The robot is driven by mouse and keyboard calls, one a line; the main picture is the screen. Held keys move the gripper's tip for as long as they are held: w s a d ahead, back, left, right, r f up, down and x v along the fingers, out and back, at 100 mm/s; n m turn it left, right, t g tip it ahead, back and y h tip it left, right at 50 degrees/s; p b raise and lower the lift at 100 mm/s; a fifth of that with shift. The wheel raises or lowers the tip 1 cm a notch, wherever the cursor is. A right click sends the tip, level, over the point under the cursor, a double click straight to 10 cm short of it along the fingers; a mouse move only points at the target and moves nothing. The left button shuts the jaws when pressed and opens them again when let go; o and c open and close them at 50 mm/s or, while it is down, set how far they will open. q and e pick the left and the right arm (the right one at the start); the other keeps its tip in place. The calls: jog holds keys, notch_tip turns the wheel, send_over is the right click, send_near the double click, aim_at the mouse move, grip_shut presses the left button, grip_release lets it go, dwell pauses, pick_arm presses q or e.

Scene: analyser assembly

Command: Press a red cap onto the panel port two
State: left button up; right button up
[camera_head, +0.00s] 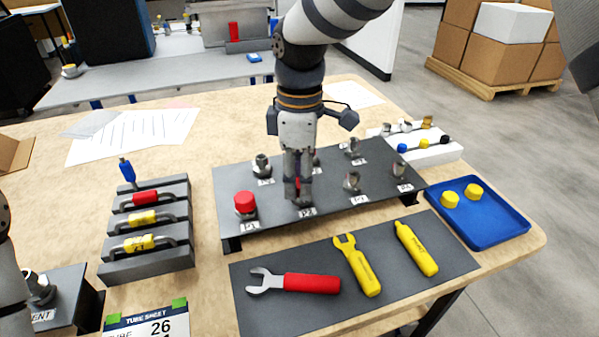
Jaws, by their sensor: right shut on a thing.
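My right gripper (297,190) points down over the front row of the dark panel (275,200). It is shut on a red cap (298,183), of which only a sliver shows between the fingers. The gripper is at the port labelled P2 (306,212); its fingers hide most of that port, so I cannot tell whether the cap is seated on it. Another red cap (245,202) sits on the front left port, beside the P1 label. The other visible ports are bare metal. Part of my left arm shows at the left edge, but its gripper is out of view.
In front lies a dark mat (255,310) with a red wrench (300,283), a yellow wrench (358,265) and a yellow tool (416,249). A blue tray (505,228) with two yellow caps is at right. A grey tube rack (150,262) stands left; a white fittings block (430,155) stands behind right.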

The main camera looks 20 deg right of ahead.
jog(key=shift+f, duration=0.25)
jog(key=shift+f, duration=0.1)
jog(key=shift+c, duration=0.2)
jog(key=o, duration=0.9)
notch_tip(320, 180, up, 12)
jog(key=shift+r, duration=0.1)
